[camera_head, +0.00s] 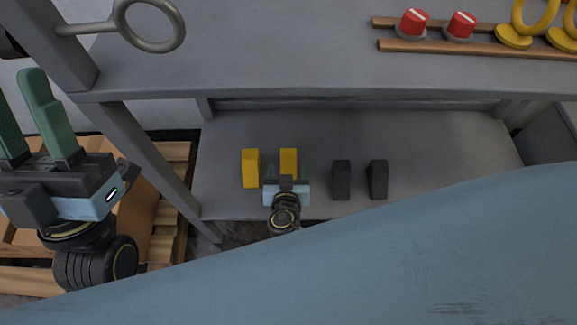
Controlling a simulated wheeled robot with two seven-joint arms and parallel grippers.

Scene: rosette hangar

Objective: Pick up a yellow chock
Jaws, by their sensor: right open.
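Two yellow chocks stand side by side on the grey lower shelf (440,165). The left yellow chock (250,168) stands free. My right gripper (287,170) is low at the shelf, open, with its green fingers on either side of the right yellow chock (289,158). The gripper hides that chock's lower part, and I cannot tell whether the fingers touch it. My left gripper (16,90) is raised at the left edge, far from the chocks, with its green fingers apart and nothing seen between them.
Two dark chocks (341,180) (377,180) stand to the right on the same shelf. The upper shelf (250,60) overhangs it and bears red-topped knobs (413,23) and yellow ringed pieces (514,36) by wooden rails. A grey post (150,155) and wooden pallet (165,215) are at left.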

